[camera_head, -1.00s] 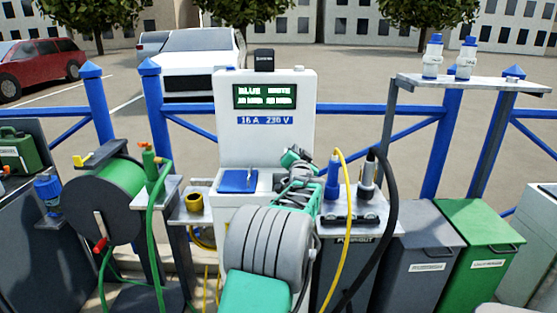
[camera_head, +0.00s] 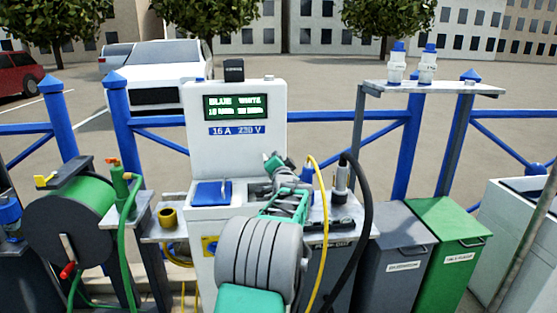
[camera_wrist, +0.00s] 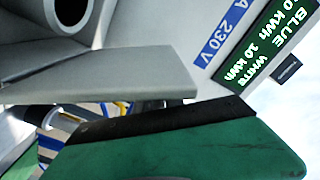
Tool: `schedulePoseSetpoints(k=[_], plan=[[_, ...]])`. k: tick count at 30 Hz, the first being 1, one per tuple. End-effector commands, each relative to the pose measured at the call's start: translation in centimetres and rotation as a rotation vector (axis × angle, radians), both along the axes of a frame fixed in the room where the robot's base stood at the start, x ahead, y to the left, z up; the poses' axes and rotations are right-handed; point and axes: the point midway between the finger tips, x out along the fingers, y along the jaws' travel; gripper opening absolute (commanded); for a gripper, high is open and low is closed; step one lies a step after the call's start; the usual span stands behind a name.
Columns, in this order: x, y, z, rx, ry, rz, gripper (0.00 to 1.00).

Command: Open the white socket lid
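The white pedestal (camera_head: 250,110) stands ahead, with a lit display and a closed blue lid (camera_head: 208,193) on the left of its ledge. My arm covers the right part of the ledge, so the white lid is not clear in the head view. The wrist view shows a pale grey plate (camera_wrist: 110,82) standing out near a dark round opening (camera_wrist: 70,10); it looks like the white lid, partly raised. My gripper (camera_head: 272,163) is over the right of the ledge. One green, black-edged finger (camera_wrist: 185,145) lies close to the plate; contact and finger gap cannot be told.
A side shelf with plugs and yellow and black cables (camera_head: 330,215) stands right of the pedestal. A green hose reel (camera_head: 70,215) stands left. Grey (camera_head: 390,265) and green (camera_head: 440,260) bins are at right. A blue railing (camera_head: 335,115) runs behind.

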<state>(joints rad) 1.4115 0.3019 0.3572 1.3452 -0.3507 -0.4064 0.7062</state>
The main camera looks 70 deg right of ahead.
Motion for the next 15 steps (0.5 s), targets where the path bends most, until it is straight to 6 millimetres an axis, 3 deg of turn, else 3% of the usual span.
schedulePoseSetpoints(k=[6, 15], plan=[[-0.08, -0.03, -0.25, 0.004, 0.001, -0.002, 0.3], [-0.23, 0.3, 0.01, 0.0, 0.0, -0.001, 0.31]])
